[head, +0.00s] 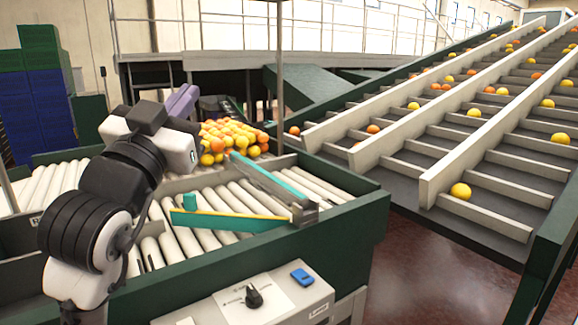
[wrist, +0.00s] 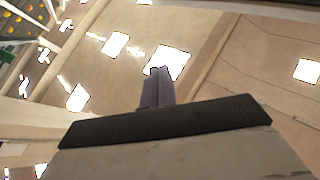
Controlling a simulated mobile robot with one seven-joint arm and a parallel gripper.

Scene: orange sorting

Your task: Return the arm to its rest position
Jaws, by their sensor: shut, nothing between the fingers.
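My arm rises at the left of the head view, black and white, folded upward. My gripper (head: 183,101) is at its top end, with pale purple fingers pointing up and to the right. In the head view it stands in front of the far railing and platform, left of the orange pile. In the wrist view the gripper (wrist: 158,73) points at the ceiling and its bright lights. The fingers lie together and nothing is between them.
A roller table (head: 330,183) with a green frame lies below my arm. A pile of oranges (head: 225,135) sits at its back. A yellow-green diverter bar (head: 228,221) crosses the rollers. A control box (head: 250,300) is in front. An inclined conveyor (head: 490,120) with scattered oranges rises at right.

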